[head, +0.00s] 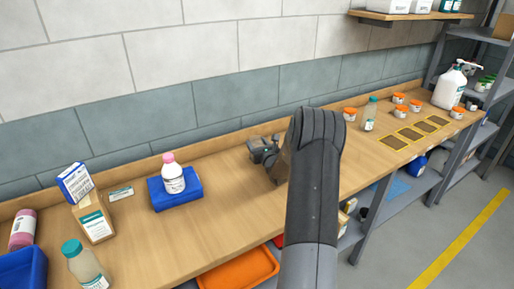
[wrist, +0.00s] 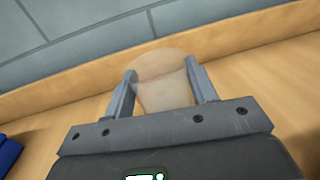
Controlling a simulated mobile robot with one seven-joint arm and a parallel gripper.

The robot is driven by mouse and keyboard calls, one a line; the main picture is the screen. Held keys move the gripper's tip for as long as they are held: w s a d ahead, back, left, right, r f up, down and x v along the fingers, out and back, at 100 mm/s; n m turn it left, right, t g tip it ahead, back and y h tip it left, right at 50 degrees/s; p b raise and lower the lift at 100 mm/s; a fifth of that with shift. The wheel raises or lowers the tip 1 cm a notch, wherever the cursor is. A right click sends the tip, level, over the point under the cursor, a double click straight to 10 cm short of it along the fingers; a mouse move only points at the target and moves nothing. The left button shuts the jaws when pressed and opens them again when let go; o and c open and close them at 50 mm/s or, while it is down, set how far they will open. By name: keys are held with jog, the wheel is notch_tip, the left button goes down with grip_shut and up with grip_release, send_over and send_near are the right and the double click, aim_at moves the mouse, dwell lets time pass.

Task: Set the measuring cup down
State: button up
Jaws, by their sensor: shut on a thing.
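The measuring cup (wrist: 163,92) is a clear, slightly tinted cup in the wrist view. It sits between the two fingers of my gripper (wrist: 161,74), which is shut on it. Behind it are the wooden bench top and the back ledge. Whether its base touches the bench cannot be told. In the head view my gripper (head: 264,150) is over the middle of the bench (head: 235,215), near the wall. I cannot make out the cup there.
Left of my gripper, a white bottle with a pink cap (head: 173,178) stands on a blue block (head: 187,196). Boxes and bottles crowd the far left. A clear bottle (head: 369,119), orange-lidded jars (head: 399,98) and yellow-edged dark squares (head: 411,134) are to the right. Bare bench lies around my gripper.

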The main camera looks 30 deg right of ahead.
jog(key=shift+f, duration=0.65)
jog(key=shift+f, duration=0.1)
jog(key=o, duration=1)
jog(key=shift+c, duration=0.2)
